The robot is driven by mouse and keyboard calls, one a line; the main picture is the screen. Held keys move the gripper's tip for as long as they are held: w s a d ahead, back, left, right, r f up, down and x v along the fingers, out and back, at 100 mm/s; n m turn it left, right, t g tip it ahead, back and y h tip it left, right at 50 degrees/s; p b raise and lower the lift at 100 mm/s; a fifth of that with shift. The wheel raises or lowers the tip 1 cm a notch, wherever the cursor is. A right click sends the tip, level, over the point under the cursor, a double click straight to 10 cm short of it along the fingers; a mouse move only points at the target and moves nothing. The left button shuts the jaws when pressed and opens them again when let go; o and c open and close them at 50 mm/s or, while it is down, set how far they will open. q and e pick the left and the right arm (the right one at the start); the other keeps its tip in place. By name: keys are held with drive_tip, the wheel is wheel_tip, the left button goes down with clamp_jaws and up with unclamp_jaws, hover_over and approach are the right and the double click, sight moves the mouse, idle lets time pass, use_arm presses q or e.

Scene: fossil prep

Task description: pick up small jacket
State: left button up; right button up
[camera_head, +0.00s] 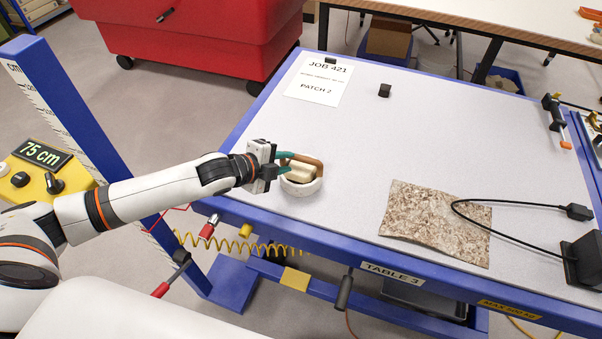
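A small, rounded cream lump (301,173), which looks like the small jacket, sits in a white ring-shaped rest (304,189) near the table's left front edge. A brown curved part (309,161) shows along its far side. My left gripper (286,162) reaches in from the left, its green fingertips at the lump's left and far side. The fingertips stand apart, but I cannot tell whether they touch or grip the lump. The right gripper is not in view.
The blue-framed table (370,130) has a clear grey middle. A brown mottled patch (437,222) lies at the front right, with a black cable (497,229) over it. A paper sheet (319,79) and small black block (384,90) lie farther back. A blue post (75,117) stands left.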

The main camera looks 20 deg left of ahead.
sight(301, 159)
use_arm(q)
drive_tip(key=p+x, duration=0.1)
drive_tip(key=x, duration=0.6)
drive_tip(key=shift+w+d+f, duration=0.15)
drive_tip(key=shift+w+d, duration=0.05)
drive_tip(key=shift+d, duration=0.05)
clamp_jaws()
drive_tip(key=shift+s, duration=0.1)
idle(1.0)
